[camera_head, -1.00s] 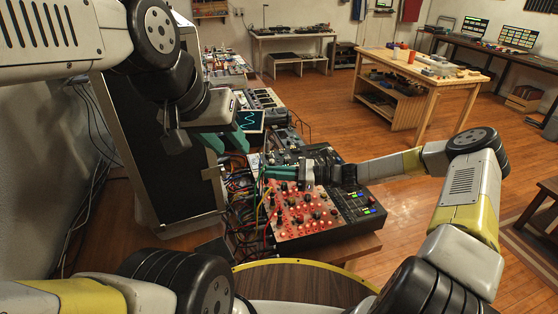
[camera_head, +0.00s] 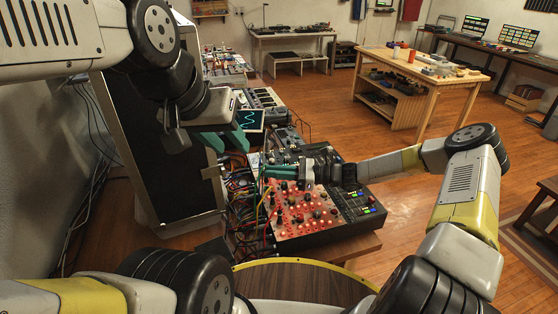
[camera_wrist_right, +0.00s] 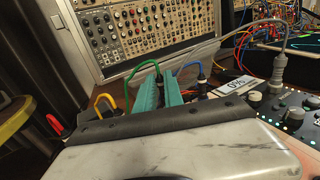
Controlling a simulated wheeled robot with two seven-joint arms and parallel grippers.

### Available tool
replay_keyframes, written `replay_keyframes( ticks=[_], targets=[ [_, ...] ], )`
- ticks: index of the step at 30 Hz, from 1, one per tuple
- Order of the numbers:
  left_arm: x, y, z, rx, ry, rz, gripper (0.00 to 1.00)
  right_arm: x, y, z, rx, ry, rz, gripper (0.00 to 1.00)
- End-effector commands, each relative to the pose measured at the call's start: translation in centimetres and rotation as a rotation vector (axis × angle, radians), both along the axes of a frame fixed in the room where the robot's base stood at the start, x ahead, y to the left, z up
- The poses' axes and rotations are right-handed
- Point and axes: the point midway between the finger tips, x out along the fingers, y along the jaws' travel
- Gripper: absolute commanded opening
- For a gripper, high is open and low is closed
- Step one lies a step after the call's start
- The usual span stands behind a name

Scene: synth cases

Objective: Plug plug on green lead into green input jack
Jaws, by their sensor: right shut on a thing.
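My right gripper (camera_head: 266,172) reaches in from the right, low over the red-panelled unit, in the head view. In the right wrist view its two teal fingers (camera_wrist_right: 160,88) are closed on the plug of the green lead (camera_wrist_right: 147,65). The lead arches up and over to the left from between them. The plug's tip is hidden by the fingers and the wrist housing. I cannot pick out the green input jack. My left gripper (camera_head: 226,142) hangs higher, near the dark case, with its teal fingers apart and nothing visible between them.
A red-panelled unit (camera_head: 296,213) with knobs stands on the bench, crowded by cables at its left. Yellow (camera_wrist_right: 107,98), blue (camera_wrist_right: 188,68) and red (camera_wrist_right: 54,124) leads flank my right fingers. A grey lead (camera_wrist_right: 278,66) rises at right. A modular rack (camera_wrist_right: 150,35) stands behind.

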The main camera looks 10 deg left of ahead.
Motion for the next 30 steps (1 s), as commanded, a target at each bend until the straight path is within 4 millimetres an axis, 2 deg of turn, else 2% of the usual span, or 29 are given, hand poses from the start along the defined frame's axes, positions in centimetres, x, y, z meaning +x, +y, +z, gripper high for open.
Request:
replay_keyframes(
  ticks=[11, 30],
  targets=[
    [0.0, 0.0, 0.0, 0.000, 0.000, 0.000, 0.36, 0.0, 0.0, -0.3, 0.001, 0.000, 0.000, 0.00],
    [0.0, 0.0, 0.0, 0.000, 0.000, 0.000, 0.36, 0.0, 0.0, -1.9, 0.001, 0.000, 0.000, 0.00]
  ],
)
